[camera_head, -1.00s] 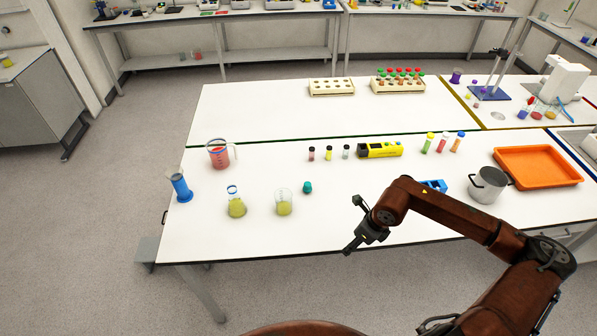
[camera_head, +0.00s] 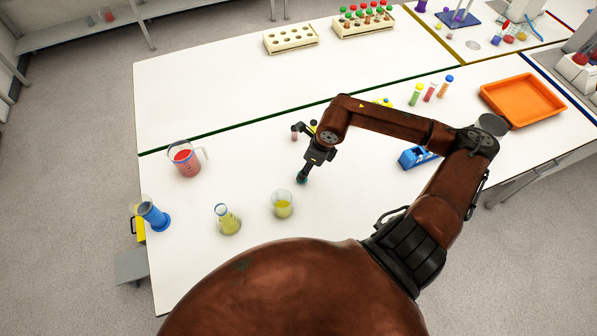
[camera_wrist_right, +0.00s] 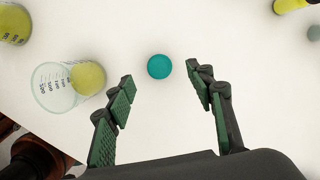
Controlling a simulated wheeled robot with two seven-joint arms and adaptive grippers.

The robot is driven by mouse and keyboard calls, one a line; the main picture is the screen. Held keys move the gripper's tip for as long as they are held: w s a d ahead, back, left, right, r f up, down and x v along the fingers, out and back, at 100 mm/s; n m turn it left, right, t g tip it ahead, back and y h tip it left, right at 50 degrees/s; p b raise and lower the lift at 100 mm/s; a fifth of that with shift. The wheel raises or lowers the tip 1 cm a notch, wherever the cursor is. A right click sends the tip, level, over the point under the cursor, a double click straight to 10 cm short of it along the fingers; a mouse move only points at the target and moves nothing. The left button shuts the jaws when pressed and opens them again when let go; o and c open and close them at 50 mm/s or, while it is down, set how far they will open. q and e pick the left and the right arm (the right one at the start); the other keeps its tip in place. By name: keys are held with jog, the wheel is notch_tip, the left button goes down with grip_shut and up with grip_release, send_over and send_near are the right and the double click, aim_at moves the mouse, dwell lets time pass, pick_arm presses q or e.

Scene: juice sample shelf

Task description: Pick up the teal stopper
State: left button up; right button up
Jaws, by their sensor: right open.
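The teal stopper (camera_wrist_right: 159,67) stands on the white table, between and just ahead of the fingertips in the right wrist view. My right gripper (camera_wrist_right: 162,82) is open and empty above it, with nothing between its pads. In the head view the right gripper (camera_head: 303,178) points down at the stopper, and only a teal bit of the stopper (camera_head: 301,181) shows by the fingertips. I cannot tell the height gap exactly. My left gripper is not in view.
A beaker of yellow liquid (camera_head: 282,205) stands close left of the stopper. A blue rack (camera_head: 417,157) and orange tray (camera_head: 522,100) are to the right.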

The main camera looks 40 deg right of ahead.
jog(key=shift+p+x, duration=0.6)
jog(key=shift+x, duration=2.5)
jog(key=shift+s+a, duration=0.1)
jog(key=shift+a, duration=0.05)
jog(key=c, duration=1.1)
